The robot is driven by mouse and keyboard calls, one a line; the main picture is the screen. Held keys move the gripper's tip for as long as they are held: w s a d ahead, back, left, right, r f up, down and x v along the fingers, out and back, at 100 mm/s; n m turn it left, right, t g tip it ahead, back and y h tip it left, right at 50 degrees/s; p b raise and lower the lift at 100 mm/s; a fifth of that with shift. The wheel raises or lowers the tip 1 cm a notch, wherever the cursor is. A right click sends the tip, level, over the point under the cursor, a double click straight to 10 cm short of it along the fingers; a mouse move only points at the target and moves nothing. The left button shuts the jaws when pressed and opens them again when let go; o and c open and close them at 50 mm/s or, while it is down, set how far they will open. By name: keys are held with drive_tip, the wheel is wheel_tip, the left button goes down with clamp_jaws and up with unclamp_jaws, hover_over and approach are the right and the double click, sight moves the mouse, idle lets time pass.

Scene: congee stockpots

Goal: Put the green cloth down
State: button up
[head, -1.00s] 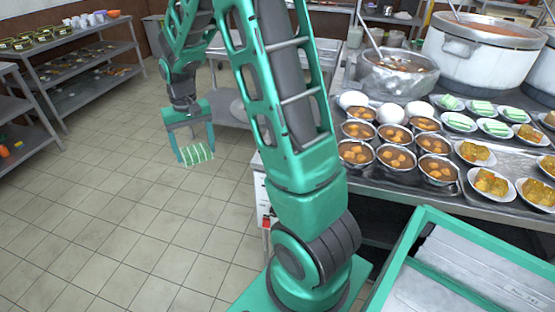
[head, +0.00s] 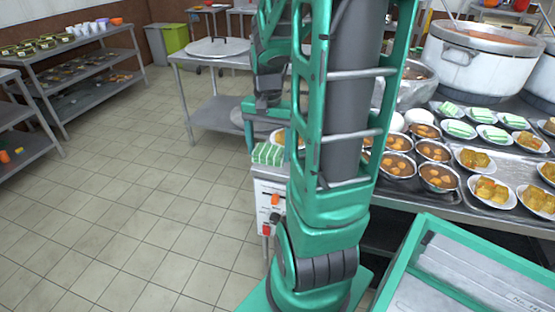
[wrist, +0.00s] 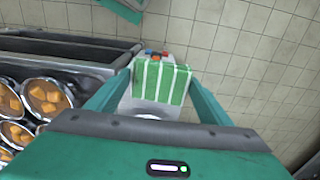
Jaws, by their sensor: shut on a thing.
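The green cloth (head: 267,153) has white stripes and is folded into a small block. My gripper (head: 270,138) is shut on it, one finger on each side. The wrist view also shows the cloth (wrist: 160,84) between the two fingers of my gripper (wrist: 160,76). My arm hides part of the gripper and the counter there.
Metal bowls of orange food (head: 437,176) stand on the counter right of my arm; they also show at left in the wrist view (wrist: 46,98). Plates of food (head: 488,190) and large pots (head: 482,58) are farther right. A side table (head: 215,105) stands behind. Open tiled floor lies left.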

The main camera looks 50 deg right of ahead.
sight(280, 147)
drive_tip(key=d+f, duration=0.1)
drive_tip(key=d, duration=0.1)
drive_tip(key=w+d+f, duration=0.1)
drive_tip(key=d+f, duration=0.1)
drive_tip(key=d, duration=0.1)
drive_tip(key=w+d+f, duration=0.1)
drive_tip(key=d, duration=0.1)
drive_tip(key=shift+d+f, duration=0.2)
drive_tip(key=shift+f, duration=2.15)
drive_tip(key=shift+f, duration=0.1)
drive_tip(key=o, duration=1.2)
